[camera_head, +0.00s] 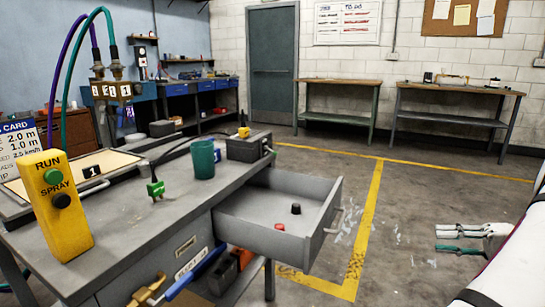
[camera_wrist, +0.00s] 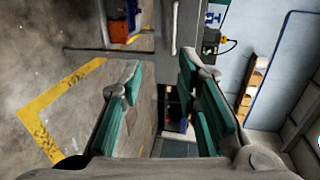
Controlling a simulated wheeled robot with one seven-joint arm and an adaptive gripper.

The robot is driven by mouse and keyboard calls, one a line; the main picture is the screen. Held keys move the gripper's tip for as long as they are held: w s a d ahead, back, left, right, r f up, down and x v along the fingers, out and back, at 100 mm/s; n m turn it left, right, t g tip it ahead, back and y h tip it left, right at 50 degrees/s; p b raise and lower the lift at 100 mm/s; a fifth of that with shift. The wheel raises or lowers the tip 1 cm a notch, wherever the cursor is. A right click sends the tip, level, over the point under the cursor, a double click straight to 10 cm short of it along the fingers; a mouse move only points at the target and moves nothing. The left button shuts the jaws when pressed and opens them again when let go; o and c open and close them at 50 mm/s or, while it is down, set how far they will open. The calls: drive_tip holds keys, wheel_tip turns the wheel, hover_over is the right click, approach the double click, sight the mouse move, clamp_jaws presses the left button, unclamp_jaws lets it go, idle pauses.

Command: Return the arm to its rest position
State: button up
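My gripper (camera_head: 440,241) is at the right side of the head view, over the bare floor and well to the right of the workbench (camera_head: 122,213). Its two teal-padded fingers point left and stand apart with nothing between them. In the wrist view my gripper (camera_wrist: 161,68) also shows open and empty, with a wide gap between the pads. Part of my white arm shows at the right edge of the head view; most of it is out of frame.
An open grey drawer (camera_head: 255,212) juts from the bench towards my gripper and holds a black and a red knob-like piece. A yellow RUN/SPRAY box (camera_head: 52,222) and a green cup (camera_head: 203,160) stand on the bench. Floor between drawer and gripper is clear.

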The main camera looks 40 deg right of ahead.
drive_tip(key=w+a+r+n+g+y, duration=0.2)
drive_tip(key=w+a+r+g, duration=0.15)
drive_tip(key=w+a, duration=0.4)
drive_tip(key=w+a+r+n+g+y, duration=0.1)
drive_tip(key=w+a+r+g, duration=0.2)
drive_tip(key=w+a+r, duration=0.4)
drive_tip(key=w+a+r+n+g, duration=0.1)
drive_tip(key=w+a+n+g, duration=0.15)
drive_tip(key=a, duration=0.55)
drive_tip(key=w+a+r+n+g, duration=0.1)
drive_tip(key=w+a+r+g, duration=0.2)
drive_tip(key=a, duration=0.5)
drive_tip(key=s+a+n+g+h, duration=0.2)
drive_tip(key=s+a, duration=0.1)
drive_tip(key=a, duration=0.5)
drive_tip(key=s+a+n+g+h, duration=0.1)
drive_tip(key=s+a+g+h, duration=0.15)
drive_tip(key=a, duration=0.55)
drive_tip(key=s+a+f+n+t+h, duration=0.1)
drive_tip(key=s+a+f+n+h, duration=0.1)
drive_tip(key=s, duration=0.4)
drive_tip(key=s+a+f+n+t+h, duration=0.1)
drive_tip(key=s+a+f+n+h, duration=0.15)
drive_tip(key=s, duration=0.25)
wheel_tip(320, 180, up, 32)
drive_tip(key=d+t+p, duration=0.1)
drive_tip(key=t+p, duration=0.3)
drive_tip(key=p, duration=2.6)
drive_tip(key=shift+w+m, duration=0.15)
drive_tip(key=shift+m, duration=0.15)
